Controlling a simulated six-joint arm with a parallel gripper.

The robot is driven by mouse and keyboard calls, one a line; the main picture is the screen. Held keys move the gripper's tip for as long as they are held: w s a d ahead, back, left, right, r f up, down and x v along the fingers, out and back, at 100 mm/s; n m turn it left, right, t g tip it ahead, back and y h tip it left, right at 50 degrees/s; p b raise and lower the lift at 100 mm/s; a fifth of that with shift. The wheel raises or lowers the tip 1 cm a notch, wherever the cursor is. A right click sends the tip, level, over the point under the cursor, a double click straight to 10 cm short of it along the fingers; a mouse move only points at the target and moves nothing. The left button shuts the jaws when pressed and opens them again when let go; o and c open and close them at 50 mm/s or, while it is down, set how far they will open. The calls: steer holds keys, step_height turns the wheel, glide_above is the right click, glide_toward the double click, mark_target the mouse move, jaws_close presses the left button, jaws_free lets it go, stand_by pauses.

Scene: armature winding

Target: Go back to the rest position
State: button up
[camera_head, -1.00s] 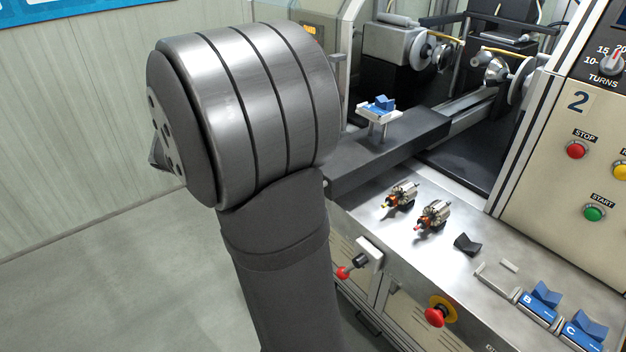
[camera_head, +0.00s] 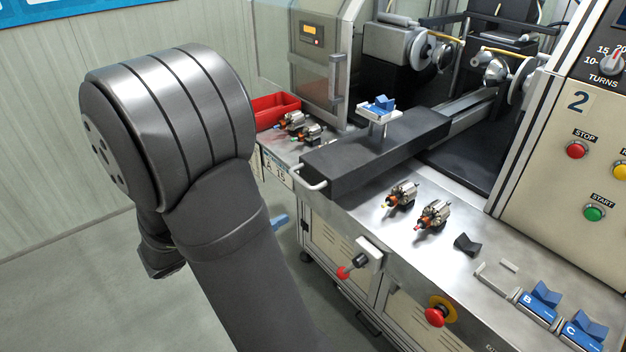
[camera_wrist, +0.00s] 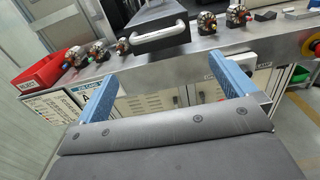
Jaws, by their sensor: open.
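My gripper (camera_wrist: 161,68) shows in the wrist view as two blue fingers set wide apart with nothing between them. It is open and empty, in front of the bench's front edge and clear of it. In the head view my arm fills the left side, and only a bit of a blue finger (camera_head: 280,221) shows past it; the rest of the gripper is hidden behind the arm.
A dark slide with a handle (camera_head: 313,177) juts out. A red-knobbed lever (camera_head: 352,266) and red button (camera_head: 436,316) stick out in front. Floor at left is clear.

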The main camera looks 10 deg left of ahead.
steer(key=shift+x, duration=2)
steer(key=v, duration=1)
steer(key=x, duration=1)
steer(key=shift+v, duration=2.1)
